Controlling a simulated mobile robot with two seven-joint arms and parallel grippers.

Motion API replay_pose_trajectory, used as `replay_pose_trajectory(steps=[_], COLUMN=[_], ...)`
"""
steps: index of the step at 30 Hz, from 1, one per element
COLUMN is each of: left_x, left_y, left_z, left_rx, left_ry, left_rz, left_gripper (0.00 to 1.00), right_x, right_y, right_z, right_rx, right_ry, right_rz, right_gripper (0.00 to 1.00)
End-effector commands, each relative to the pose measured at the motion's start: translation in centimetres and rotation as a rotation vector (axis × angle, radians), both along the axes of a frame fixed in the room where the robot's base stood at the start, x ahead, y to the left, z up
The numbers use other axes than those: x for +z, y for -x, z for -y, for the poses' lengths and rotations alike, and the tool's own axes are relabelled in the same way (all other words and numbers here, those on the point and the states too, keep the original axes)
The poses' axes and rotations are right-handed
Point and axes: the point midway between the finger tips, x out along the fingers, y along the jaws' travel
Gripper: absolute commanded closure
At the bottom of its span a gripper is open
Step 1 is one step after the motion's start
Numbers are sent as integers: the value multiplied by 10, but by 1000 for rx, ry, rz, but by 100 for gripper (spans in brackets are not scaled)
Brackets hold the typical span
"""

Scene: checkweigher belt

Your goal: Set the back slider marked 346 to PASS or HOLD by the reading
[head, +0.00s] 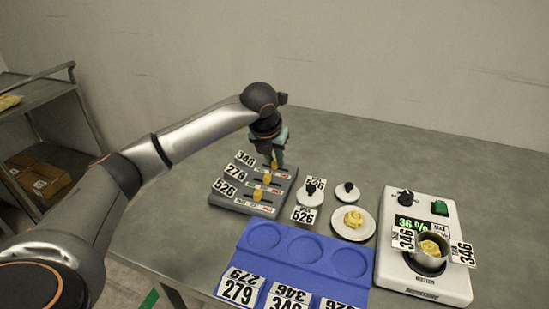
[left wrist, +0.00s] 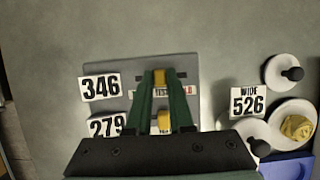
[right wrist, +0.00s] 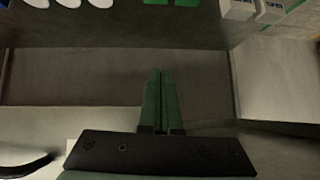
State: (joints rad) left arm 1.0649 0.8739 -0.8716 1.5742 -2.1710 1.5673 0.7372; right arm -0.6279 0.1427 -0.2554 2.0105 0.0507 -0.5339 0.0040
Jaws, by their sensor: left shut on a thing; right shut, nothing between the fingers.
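The grey slider panel (head: 226,202) carries three yellow knobs beside tags 346, 279 and 526. The back tag 346 (left wrist: 101,87) is at the panel's left. My left gripper (head: 276,157) points down at the back row and is shut on its yellow knob (left wrist: 159,77), near the middle of the slot. Lettering right of the fingers looks like the end of HOLD; the rest is covered. The scale (head: 424,291) shows 36 % on its green display (head: 412,225), beside a partly hidden MAX label. A cup (head: 430,262) tagged 346 stands on it. My right gripper (right wrist: 160,75) is shut and empty.
A blue tray (head: 240,262) with round recesses and number tags lies in front. A white dish (head: 354,222) with a yellow piece and black-knobbed lids (head: 347,192) stand right of the panel. The table behind the panel is clear. A shelf cart (head: 40,95) stands at left.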

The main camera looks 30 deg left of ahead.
Motion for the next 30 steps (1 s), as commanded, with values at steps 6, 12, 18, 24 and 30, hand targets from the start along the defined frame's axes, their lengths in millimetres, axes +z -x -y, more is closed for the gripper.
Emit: replay_pose_trajectory(steps=[6, 12, 18, 24, 30], left_x=[1, 1, 2, 1, 1], left_y=[0, -1, -7, -7, -7], left_z=[0, 3, 25, 27, 28], left_rx=[1, 0, -3, -3, -3], left_ry=[0, 1, 1, 3, 4], left_rz=[1, 1, 2, 4, 4], left_gripper=[100, 100, 100, 100, 63], right_x=[0, 0, 2, 2, 1], right_y=[0, 0, 0, 0, 0], right_z=[0, 0, 0, 0, 0], right_rx=[0, 0, 0, 0, 1], right_ry=[0, 0, 0, 0, -1], right_rz=[-1, -1, 0, 0, 1], right_gripper=[100, 100, 100, 100, 100])
